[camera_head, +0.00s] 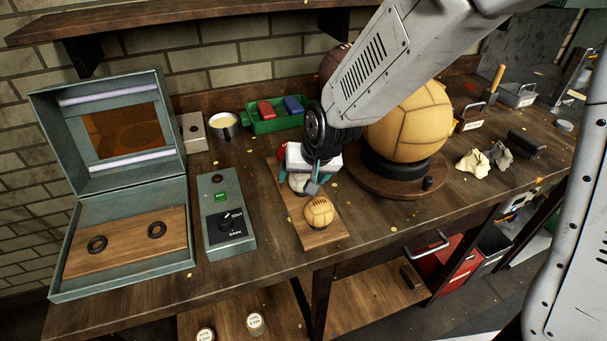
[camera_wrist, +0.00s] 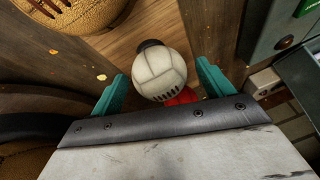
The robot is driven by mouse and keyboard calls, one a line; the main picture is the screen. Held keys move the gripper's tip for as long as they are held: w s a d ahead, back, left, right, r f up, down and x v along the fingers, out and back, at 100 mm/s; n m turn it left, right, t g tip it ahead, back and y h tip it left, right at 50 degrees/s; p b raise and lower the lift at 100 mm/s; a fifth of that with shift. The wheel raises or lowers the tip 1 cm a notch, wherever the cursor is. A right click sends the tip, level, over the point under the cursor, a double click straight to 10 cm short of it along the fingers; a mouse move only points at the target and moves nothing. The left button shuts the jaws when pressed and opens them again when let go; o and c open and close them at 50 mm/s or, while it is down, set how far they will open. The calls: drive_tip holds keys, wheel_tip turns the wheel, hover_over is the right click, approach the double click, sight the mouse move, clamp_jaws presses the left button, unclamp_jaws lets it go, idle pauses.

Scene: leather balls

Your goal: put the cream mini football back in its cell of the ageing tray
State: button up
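The cream mini football (camera_head: 298,184) is white with stitched panels and dark lacing. It is over or on a small wooden board (camera_head: 323,236), partly hidden by my gripper in the head view. My gripper (camera_head: 305,183) is above it, pointing down. In the wrist view the ball (camera_wrist: 158,72) lies between the teal fingers of my gripper (camera_wrist: 160,77), with a gap on each side. A teal box (camera_head: 122,268) at left stands open; the wooden tray (camera_head: 125,245) inside has two empty black rings.
A large leather ball (camera_head: 410,120) on a round stand is close at right. A switch box (camera_head: 226,220) stands between board and teal box.

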drive_tip(key=shift+r, duration=0.3)
drive_tip(key=v, duration=1.2)
drive_tip(key=shift+d, duration=0.15)
drive_tip(key=s+d+r+g+h, duration=0.1)
drive_tip(key=s+d+r, duration=0.2)
drive_tip(key=s+d, duration=0.7)
drive_tip(key=s+d+r+g+h, duration=0.1)
drive_tip(key=s+d+r+g, duration=0.1)
drive_tip(key=s+d, duration=0.8)
drive_tip(key=shift+s+r+m, duration=0.3)
drive_tip(key=shift+s+r, duration=0.1)
drive_tip(key=shift+s, duration=0.8)
